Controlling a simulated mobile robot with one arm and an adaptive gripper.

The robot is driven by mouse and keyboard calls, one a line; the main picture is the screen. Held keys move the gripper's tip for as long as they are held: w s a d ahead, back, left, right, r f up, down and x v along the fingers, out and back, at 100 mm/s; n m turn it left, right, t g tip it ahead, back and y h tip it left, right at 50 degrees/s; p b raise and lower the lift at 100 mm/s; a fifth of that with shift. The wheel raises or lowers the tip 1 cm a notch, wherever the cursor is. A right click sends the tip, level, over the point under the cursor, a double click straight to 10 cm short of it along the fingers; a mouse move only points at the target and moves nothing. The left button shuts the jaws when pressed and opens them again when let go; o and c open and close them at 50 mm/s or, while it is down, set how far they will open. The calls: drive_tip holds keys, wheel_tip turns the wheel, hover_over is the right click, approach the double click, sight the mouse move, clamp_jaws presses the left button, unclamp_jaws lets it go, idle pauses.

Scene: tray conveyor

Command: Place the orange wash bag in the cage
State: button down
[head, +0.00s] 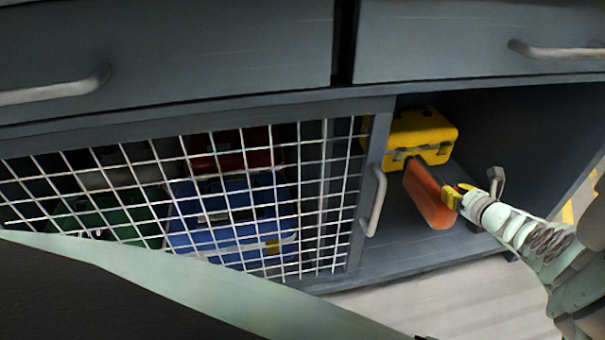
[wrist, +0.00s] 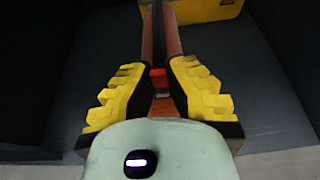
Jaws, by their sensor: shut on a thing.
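The orange wash bag (head: 428,194) is long and narrow and is held at the mouth of the open right part of the cage cabinet. My gripper (head: 462,194) is shut on its near end. In the wrist view the yellow fingers of my gripper (wrist: 156,85) press on both sides of the bag (wrist: 172,40), which points away into the dark compartment. The cage (head: 342,160) has a white wire mesh door on its left part, with a grey frame and handle. The bag's far end is near a yellow case and partly overlaps it in view.
A yellow case (head: 425,132) stands at the back of the open compartment. Behind the mesh are a blue case (head: 225,225), a green case (head: 115,217) and a red case (head: 228,150). Drawers with handles (head: 555,51) are above. The compartment floor (head: 395,240) is partly bare.

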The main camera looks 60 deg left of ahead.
drive_tip(key=shift+s+a+p, duration=0.1)
drive_tip(key=shift+s+p, duration=0.2)
drive_tip(key=shift+s, duration=0.15)
drive_tip(key=s+a+f, duration=0.2)
drive_tip(key=s+a, duration=0.1)
drive_tip(key=s, duration=0.3)
drive_tip(key=s+a+f, duration=0.3)
drive_tip(key=s, duration=0.4)
drive_tip(key=shift+s+a+f, duration=0.25)
drive_tip(key=shift+s, duration=0.05)
drive_tip(key=c, duration=1.1)
unclamp_jaws()
drive_tip(key=shift+p, duration=0.3)
drive_tip(key=shift+c, duration=0.2)
